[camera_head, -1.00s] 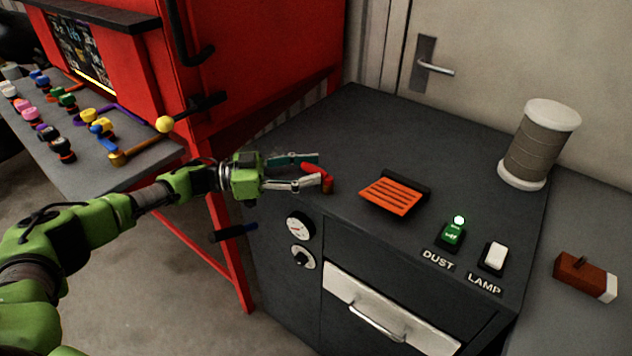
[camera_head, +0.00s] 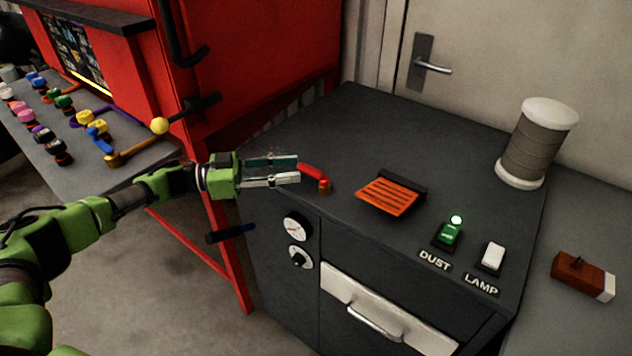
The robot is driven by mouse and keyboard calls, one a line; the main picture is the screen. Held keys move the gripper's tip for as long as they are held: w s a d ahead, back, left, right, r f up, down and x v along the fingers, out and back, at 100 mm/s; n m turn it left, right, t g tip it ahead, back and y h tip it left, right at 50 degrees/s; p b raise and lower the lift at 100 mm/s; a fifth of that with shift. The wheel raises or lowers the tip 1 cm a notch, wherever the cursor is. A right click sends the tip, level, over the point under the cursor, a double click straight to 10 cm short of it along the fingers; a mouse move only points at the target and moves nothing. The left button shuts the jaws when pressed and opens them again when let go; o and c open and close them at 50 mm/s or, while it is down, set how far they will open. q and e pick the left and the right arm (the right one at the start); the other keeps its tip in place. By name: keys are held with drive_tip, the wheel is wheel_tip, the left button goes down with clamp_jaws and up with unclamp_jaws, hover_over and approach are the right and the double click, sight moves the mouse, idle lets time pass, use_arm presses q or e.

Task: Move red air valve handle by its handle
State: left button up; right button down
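The red air valve handle (camera_head: 312,172) sits near the left edge of the dark cabinet top, on a small brown-copper base (camera_head: 324,187). It points left from the base. My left gripper (camera_head: 299,169) comes in from the left, with a teal upper finger and a metallic lower finger. The fingers are apart and appear empty. Their tips lie just beside the handle's left end; I cannot tell whether they touch it. My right gripper is not in view.
The cabinet top (camera_head: 330,120) also carries an orange grille (camera_head: 388,197), a green DUST switch (camera_head: 449,235), a white LAMP switch (camera_head: 492,256) and a wire spool (camera_head: 537,143). A red machine (camera_head: 265,60) stands behind left. A knob panel (camera_head: 80,165) is at far left.

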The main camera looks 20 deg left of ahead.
use_arm(q)
drive_tip(key=b+v, duration=0.1)
drive_tip(key=v, duration=0.8)
drive_tip(key=shift+d, duration=0.15)
wheel_tip(320, 180, up, 5)
drive_tip(key=p, duration=0.5)
drive_tip(key=shift+s, duration=0.1)
drive_tip(key=shift+f, duration=0.1)
